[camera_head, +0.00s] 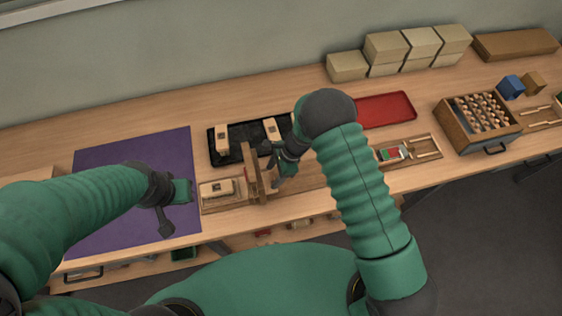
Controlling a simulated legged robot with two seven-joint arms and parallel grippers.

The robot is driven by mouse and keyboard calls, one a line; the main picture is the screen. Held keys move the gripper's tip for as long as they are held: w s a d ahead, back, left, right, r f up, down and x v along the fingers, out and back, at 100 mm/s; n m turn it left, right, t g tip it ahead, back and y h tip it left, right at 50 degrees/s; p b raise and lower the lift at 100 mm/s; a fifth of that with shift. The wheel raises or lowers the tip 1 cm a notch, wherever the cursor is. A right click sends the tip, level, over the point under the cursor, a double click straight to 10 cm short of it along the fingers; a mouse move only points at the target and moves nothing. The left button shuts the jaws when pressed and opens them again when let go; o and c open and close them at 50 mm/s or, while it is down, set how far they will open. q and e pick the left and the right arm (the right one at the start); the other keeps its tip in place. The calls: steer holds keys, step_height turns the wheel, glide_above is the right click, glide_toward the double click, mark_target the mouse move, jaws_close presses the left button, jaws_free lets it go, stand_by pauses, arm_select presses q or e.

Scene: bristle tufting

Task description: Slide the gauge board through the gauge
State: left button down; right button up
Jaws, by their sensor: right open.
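The gauge (247,160) is an upright brown wooden frame on a long wooden base near the table's front edge. A pale wooden board with a dark mark (216,188), which looks like the gauge board, lies flat on the base left of the upright. My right gripper (282,172) is open just right of the gauge upright, with no object seen in it. My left gripper (181,197) is left of the board, near the purple mat's right edge. Whether its jaws are open is unclear. My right arm hides part of the base's right side.
A black tray (236,158) with pale wooden blocks (222,138) lies behind the gauge. A purple mat (130,150) covers the left table. At right are a red tray (385,109), a small wooden tray (425,150) and a box of pegs (465,138). Beige boxes (385,45) stand at the back.

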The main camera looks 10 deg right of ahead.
steer(key=b+v, duration=0.1)
steer(key=v, duration=1.3)
steer(key=shift+d+r, duration=0.15)
steer(key=shift+r, duration=0.2)
steer(key=s+d+r+n+t+h+b, duration=0.1)
steer(key=s+d+r+n+h, duration=0.1)
steer(key=s+n, duration=0.5)
steer(key=s+d+r+n+t+h+b, duration=0.1)
steer(key=s+d+r+n+t+h, duration=0.1)
steer(key=s+d+r+n, duration=0.2)
steer(key=s+d+n, duration=0.3)
steer(key=n, duration=0.3)
steer(key=shift+h, duration=0.3)
steer(key=shift+s+r, duration=0.1)
steer(key=shift+s, duration=0.1)
